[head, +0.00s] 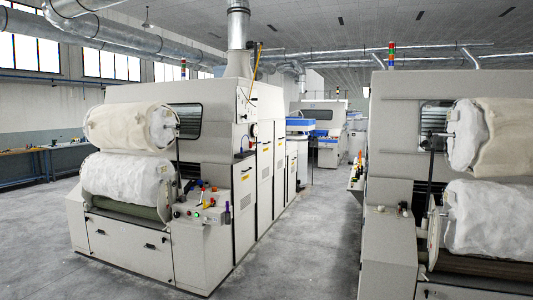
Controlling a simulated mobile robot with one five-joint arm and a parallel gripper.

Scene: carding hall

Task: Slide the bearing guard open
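I cannot pick out the bearing guard for certain in the head view. A second machine (393,160) stands close at the right and is cut off by the picture edge. It bears a cream upper roll (510,135) and a white lower roll (490,217). A pale upright plate (434,235) shows at the left end of its lower roll. My gripper is not in view.
A grey concrete aisle (300,245) runs clear between the two machines. A small control ledge (215,212) with coloured knobs and tools juts from the left machine. Workbenches (40,150) line the left wall. More machines (325,125) stand at the back.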

